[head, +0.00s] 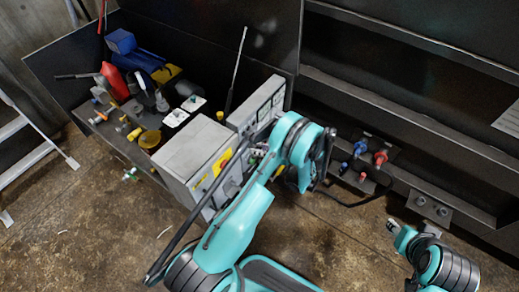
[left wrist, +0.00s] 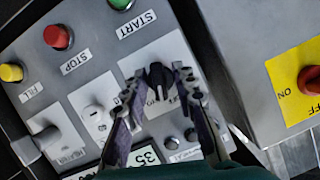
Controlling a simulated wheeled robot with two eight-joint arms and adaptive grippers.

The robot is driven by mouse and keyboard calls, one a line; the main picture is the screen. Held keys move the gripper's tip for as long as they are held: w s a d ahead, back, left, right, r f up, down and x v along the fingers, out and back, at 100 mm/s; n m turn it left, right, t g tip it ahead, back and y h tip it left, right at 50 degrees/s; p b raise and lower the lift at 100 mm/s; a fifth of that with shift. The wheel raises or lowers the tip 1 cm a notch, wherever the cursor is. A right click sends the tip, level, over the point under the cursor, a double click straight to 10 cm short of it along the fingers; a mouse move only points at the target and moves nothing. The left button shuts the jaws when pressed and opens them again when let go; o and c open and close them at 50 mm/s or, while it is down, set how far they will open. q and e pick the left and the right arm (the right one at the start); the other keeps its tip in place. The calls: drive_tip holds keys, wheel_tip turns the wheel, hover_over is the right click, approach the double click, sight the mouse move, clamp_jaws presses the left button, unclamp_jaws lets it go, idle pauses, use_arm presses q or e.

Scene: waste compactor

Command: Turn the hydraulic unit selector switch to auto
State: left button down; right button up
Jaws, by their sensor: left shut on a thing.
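The hydraulic unit selector switch is a black knob (left wrist: 157,76) on a white plate of the grey control panel, in the left wrist view. Its label is partly hidden by my fingers, so I cannot read its setting. My left gripper (left wrist: 156,84) has one finger on each side of the knob and is shut on it. In the head view my left arm reaches over the control box (head: 262,104) and mostly hides the gripper. My right gripper (head: 393,227) is small at the lower right, away from the panel; its jaws are unclear.
Green START (left wrist: 121,3), red STOP (left wrist: 57,37) and yellow FILL (left wrist: 12,73) buttons sit near the switch. A red rotary knob (left wrist: 312,80) is on the neighbouring grey box (head: 193,152). Hydraulic parts with red caps (head: 381,157) lie right of my left arm.

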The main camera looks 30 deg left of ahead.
use_arm(q)
drive_tip(key=shift+w+f+m+g+y, duration=0.1)
drive_tip(key=shift+m+g+y, duration=0.3)
drive_tip(key=shift+m+g, duration=1.25)
drive_tip(key=shift+m+t, duration=0.25)
drive_tip(key=shift+m, duration=0.2)
drive_tip(key=c, duration=1.6)
unclamp_jaws()
drive_tip(key=shift+d, duration=0.1)
drive_tip(key=v, duration=0.7)
drive_tip(key=shift+d, duration=0.2)
